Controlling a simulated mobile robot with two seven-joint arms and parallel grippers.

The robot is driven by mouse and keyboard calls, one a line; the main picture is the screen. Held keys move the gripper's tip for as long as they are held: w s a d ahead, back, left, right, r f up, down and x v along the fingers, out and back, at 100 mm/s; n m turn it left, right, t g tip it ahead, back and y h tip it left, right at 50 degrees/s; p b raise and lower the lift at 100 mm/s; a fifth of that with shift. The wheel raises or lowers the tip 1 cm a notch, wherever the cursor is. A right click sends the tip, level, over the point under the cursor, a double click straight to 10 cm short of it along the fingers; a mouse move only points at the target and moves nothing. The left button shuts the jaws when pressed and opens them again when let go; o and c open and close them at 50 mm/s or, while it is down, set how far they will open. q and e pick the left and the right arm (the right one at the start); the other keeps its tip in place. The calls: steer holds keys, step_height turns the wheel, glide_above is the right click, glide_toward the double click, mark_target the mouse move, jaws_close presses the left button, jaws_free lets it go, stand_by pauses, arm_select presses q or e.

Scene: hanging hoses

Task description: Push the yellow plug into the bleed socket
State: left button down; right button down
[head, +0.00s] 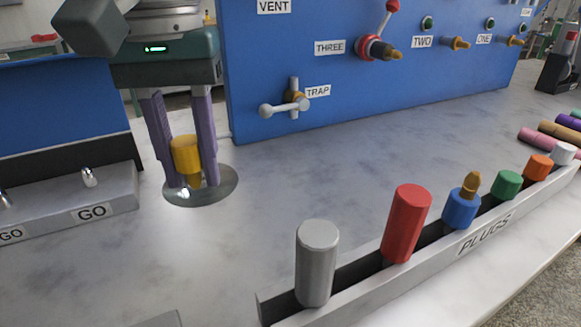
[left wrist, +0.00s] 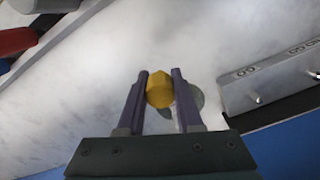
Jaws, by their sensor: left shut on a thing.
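The yellow plug (head: 186,154) is upright between the two purple fingers of my left gripper (head: 191,184), which is shut on it. The plug narrows to a darker gold tip pointing down. It sits over a round grey metal disc (head: 222,190) on the worktop; I cannot tell whether the tip touches it. In the left wrist view the yellow plug (left wrist: 159,90) is between the fingertips, with the disc (left wrist: 197,97) partly hidden behind. No label reading bleed is legible, so I cannot tell which fitting is the bleed socket. My right gripper is not in view.
A blue panel (head: 270,60) with labelled fittings stands behind, its TRAP valve (head: 290,104) sticking out. A PLUGS rack (head: 440,255) holding several coloured plugs runs along the front right. A GO button box (head: 125,190) is at left. The worktop between is clear.

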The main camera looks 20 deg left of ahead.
mark_target(210, 245)
arm_select(q)
step_height(210, 245, down, 9)
steer(key=shift+r+b, duration=0.2)
steer(key=shift+b, duration=0.25)
steer(key=shift+f, duration=0.1)
steer(key=shift+f, duration=0.15)
steer(key=c, duration=0.6)
jaws_free()
steer(key=shift+o, duration=0.2)
steer(key=shift+r, duration=0.3)
steer(key=r, duration=0.9)
steer(key=shift+w+r+p, duration=0.2)
steer(key=shift+w+p, duration=0.1)
steer(key=shift+r, duration=0.1)
